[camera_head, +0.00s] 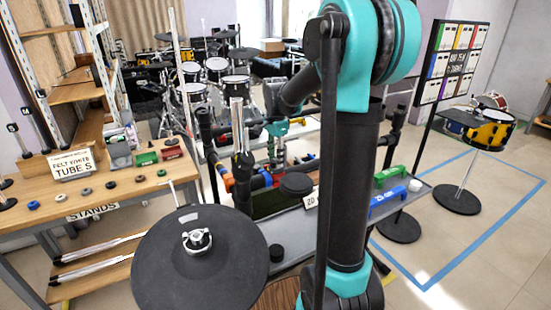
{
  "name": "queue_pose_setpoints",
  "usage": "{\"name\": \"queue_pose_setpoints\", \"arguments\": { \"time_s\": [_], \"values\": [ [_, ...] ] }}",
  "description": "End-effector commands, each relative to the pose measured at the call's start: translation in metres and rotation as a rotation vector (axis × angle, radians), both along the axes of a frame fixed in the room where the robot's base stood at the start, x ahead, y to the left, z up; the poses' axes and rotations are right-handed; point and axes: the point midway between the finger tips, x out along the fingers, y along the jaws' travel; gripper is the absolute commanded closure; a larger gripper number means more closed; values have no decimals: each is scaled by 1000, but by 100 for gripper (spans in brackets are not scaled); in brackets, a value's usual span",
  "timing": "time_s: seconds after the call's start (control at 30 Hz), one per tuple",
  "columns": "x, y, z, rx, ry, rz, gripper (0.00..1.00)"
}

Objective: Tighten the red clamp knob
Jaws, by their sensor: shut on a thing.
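A dark rack of tubes with orange, red and blue clamp parts (228,182) stands in the middle, behind the round black pad. A small red piece, the red clamp knob as far as I can tell (267,178), shows low on this rack. My gripper (274,158) hangs down at the rack from the teal wrist, beyond my large upper arm. It is small and dark here, and it is shut on the knob. The fingertips and their contact with the knob are partly hidden among the tubes.
A round black pad (200,262) stands in front. A wooden bench (100,205) with small rings and a sign is at left. A grey table (290,228) holds green and blue tools. A drum kit is behind; a yellow drum (490,132) stands right.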

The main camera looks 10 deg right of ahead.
Motion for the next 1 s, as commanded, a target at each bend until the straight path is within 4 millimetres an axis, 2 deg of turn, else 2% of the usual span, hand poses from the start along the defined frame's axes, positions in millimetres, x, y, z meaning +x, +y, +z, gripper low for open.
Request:
{"name": "queue_pose_setpoints", "arguments": {
  "time_s": [0.1, 0.13, 0.3, 0.67, 0.77, 1.0],
  "values": [
    [0, 0, 0, 0, -1, 1, 94],
    [0, 0, 0, 0, -1, 1, 63],
    [0, 0, 0, 0, 0, 1, 44],
    [0, 0, 5, 0, 0, 1, 44],
    [0, 0, 17, 0, 0, 1, 44],
    [0, 0, 64, 0, 0, 1, 44]
  ]
}}
